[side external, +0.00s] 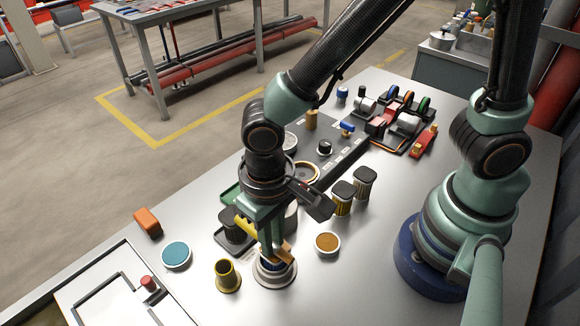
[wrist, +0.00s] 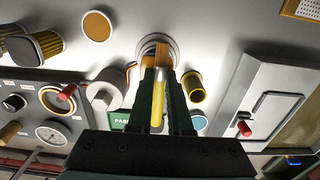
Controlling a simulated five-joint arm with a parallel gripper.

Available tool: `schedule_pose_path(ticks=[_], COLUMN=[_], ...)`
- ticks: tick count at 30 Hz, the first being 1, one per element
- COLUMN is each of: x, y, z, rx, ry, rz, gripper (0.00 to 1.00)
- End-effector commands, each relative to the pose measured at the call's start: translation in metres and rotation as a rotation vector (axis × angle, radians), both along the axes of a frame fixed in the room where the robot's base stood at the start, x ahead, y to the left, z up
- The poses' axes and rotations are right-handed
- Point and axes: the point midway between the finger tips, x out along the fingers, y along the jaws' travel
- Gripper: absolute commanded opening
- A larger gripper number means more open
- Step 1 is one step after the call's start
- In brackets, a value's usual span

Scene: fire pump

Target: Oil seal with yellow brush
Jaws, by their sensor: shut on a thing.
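My gripper (side external: 271,248) points down and is shut on the yellow brush; it also shows in the wrist view (wrist: 160,76). The yellow brush (side external: 246,229) is tilted, its handle up to the left and its tan end down to the right. In the wrist view its yellow body (wrist: 158,104) lies between the fingers. A round metal housing with a ring-shaped rim (side external: 275,277), likely the oil seal's seat, stands right under the brush; its rim shows in the wrist view (wrist: 170,42). The fingers partly hide it, and I cannot tell whether the brush touches it.
A dish with amber contents (side external: 327,243) stands to the right, and a brass cup (side external: 228,276) to the left. A blue-topped dish (side external: 176,255) and an orange block (side external: 148,222) lie farther left. Yellow-black filters (side external: 343,198) and a control panel stand behind.

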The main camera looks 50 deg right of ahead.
Motion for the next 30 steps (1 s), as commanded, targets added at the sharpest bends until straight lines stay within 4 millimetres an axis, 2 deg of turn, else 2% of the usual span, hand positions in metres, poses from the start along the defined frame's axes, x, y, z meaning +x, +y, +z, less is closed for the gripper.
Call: schedule_pose_path(ticks=[2,21,30], x=[0.003,0.002,0.002], y=[0.002,0.001,0.0], z=[0.017,0.072,0.078], rx=[0.009,0.004,0.003], ry=[-0.01,-0.005,-0.003], rz=[-0.001,-0.002,-0.001], gripper=[0.0,0.0,0.0])
